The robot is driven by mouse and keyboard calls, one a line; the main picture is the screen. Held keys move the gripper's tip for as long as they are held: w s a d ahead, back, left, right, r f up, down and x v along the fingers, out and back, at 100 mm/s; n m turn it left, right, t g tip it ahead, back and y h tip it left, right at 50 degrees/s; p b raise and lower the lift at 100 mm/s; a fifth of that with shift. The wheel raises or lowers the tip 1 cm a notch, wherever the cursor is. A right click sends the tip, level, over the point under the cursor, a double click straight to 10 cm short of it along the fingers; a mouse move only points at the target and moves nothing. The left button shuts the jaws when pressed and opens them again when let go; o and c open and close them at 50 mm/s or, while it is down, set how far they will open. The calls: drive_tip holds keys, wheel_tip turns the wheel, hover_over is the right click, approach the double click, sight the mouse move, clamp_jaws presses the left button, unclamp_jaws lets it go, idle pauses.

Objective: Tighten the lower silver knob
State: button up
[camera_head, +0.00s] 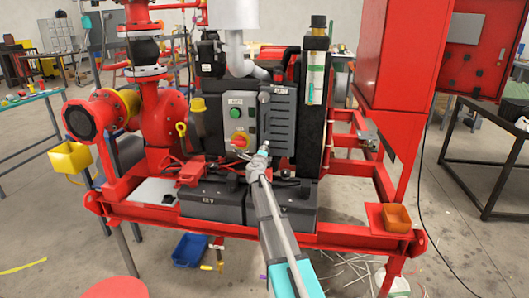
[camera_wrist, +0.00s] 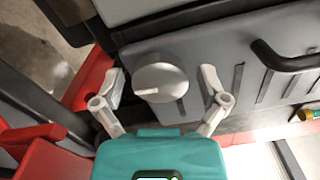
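In the wrist view, a round silver knob (camera_wrist: 161,78) with a pale line across its face sits at the edge of a grey slotted panel (camera_wrist: 225,55). My gripper (camera_wrist: 162,88) is open, with one finger on each side of the knob. Gaps show between both fingers and the knob. In the head view, my gripper (camera_head: 258,158) is at the lower part of the grey panel (camera_head: 279,118). The knob cannot be made out there behind my gripper. No second silver knob can be told apart.
A black handle (camera_wrist: 285,58) stands out from the panel in the wrist view. In the head view, a control box with a green button (camera_head: 235,112) and a red-yellow switch (camera_head: 240,139) is left of my gripper. Black batteries (camera_head: 212,203) sit below on the red frame (camera_head: 340,236).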

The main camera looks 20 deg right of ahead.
drive_tip(key=shift+s, duration=0.1)
idle(0.3)
drive_tip(key=v, duration=1.1)
drive_tip(key=shift+s+a, duration=0.2)
drive_tip(key=shift+s, duration=0.05)
drive_tip(key=shift+s+a, duration=0.1)
